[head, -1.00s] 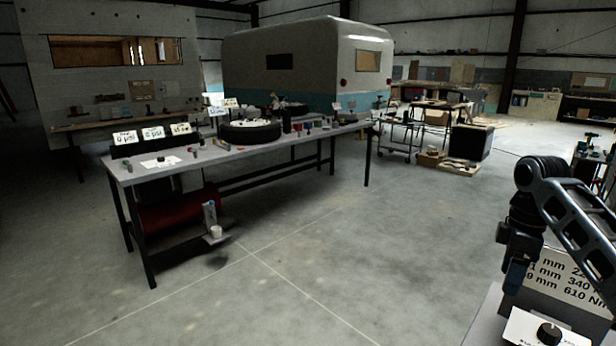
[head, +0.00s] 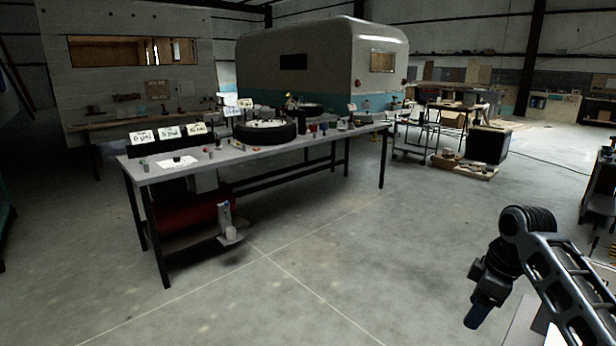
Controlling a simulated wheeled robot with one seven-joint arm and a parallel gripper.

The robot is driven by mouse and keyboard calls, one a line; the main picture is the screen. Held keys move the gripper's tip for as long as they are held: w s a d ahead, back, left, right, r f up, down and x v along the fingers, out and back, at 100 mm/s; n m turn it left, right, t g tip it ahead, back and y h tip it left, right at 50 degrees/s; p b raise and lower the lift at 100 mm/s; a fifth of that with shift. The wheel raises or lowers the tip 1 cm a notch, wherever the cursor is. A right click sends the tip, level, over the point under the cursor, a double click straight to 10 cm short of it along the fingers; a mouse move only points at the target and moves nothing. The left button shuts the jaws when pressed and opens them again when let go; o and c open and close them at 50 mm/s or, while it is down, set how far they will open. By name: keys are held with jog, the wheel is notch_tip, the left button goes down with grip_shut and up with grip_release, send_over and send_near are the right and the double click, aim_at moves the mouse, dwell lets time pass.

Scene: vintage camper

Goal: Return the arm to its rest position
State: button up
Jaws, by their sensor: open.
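My arm (head: 565,285) reaches in from the lower right corner of the head view, with its dark upper joint raised and its end bent downward. My gripper (head: 478,316) hangs at the end, pointing down and to the left over the floor. It is small and dark here, and its fingers are hard to make out. I see nothing held in it. The lower part of the arm is cut off by the frame.
A long grey workbench (head: 215,164) with label cards, a black tyre (head: 265,132) and small parts stands left of centre. A camper (head: 325,65) stands behind it. A trolley (head: 410,138) and a black box (head: 488,144) are farther right. Open concrete floor (head: 350,250) lies between.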

jog(key=s+a+f+m+t+y, duration=0.1)
jog(key=s+a+f+t, duration=0.15)
jog(key=a+f, duration=0.5)
jog(key=s+a+f+m+t+y, duration=0.1)
jog(key=s+a+f+m+t, duration=0.2)
jog(key=a, duration=0.7)
jog(key=s+a+f+m+t, duration=0.2)
jog(key=s+a+f, duration=0.2)
jog(key=s+a, duration=0.5)
jog(key=s+d+r+m+t+h, duration=0.1)
jog(key=s+d+r+m, duration=0.1)
jog(key=s, duration=0.8)
jog(key=s+d+r+m+t+h, duration=0.1)
jog(key=s+r+m+t+h, duration=0.1)
jog(key=s, duration=0.8)
jog(key=s+d+r+t, duration=0.1)
jog(key=s+d+r, duration=0.1)
jog(key=s+r, duration=0.4)
jog(key=s+d+r+t, duration=0.2)
jog(key=s+d+r, duration=0.1)
jog(key=s+r, duration=0.4)
notch_tip(320, 180, up, 3)
jog(key=shift+s+d+r, duration=0.15)
jog(key=shift+s+d, duration=0.15)
jog(key=shift+d, duration=0.05)
